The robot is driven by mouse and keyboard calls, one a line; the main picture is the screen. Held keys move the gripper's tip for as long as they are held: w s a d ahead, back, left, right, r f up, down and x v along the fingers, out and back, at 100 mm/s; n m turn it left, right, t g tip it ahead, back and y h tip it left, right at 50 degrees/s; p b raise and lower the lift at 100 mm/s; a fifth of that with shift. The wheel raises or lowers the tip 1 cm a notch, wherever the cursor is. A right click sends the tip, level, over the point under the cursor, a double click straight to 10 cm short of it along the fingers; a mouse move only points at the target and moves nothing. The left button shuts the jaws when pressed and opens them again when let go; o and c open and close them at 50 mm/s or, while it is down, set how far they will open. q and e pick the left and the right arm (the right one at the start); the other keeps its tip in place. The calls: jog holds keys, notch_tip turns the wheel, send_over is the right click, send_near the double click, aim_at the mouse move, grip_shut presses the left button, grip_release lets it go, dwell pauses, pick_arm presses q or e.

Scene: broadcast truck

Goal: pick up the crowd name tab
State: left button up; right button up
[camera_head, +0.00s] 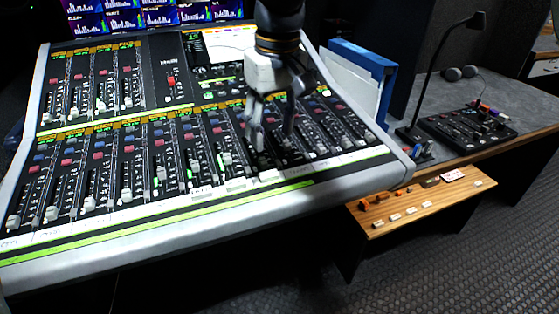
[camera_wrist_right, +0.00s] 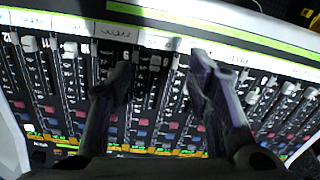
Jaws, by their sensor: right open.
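My right gripper (camera_head: 272,138) reaches down over the lower fader bank of the mixing desk (camera_head: 130,236), right of its middle. Its two fingers are apart with nothing seen between them; they also show in the right wrist view (camera_wrist_right: 160,66). A strip of white name tabs (camera_head: 236,185) runs along the desk's front edge below the faders. In the right wrist view, tabs with handwritten words (camera_wrist_right: 116,32) lie just beyond the fingertips. The writing is too small and blurred for me to tell which one is the crowd tab. My left gripper is out of view.
A wooden ledge (camera_head: 452,208) at the right holds several small white, orange and dark pieces. A blue folder (camera_head: 362,58) stands behind the desk's right end. A lamp (camera_head: 440,75) and a small control box (camera_head: 468,128) sit on the grey side counter. Raised fader caps surround the fingers.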

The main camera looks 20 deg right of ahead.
jog(key=w, duration=0.2)
send_over(269, 174)
jog(key=s, duration=0.1)
notch_tip(269, 174, down, 4)
jog(key=shift+f, duration=0.25)
jog(key=f, duration=0.5)
jog(key=shift+w+f+b, duration=0.25)
jog(key=shift+w+b, duration=0.05)
jog(key=shift+w, duration=0.05)
jog(key=shift+w+f, duration=0.15)
jog(key=shift+f, duration=0.25)
jog(key=c, duration=0.6)
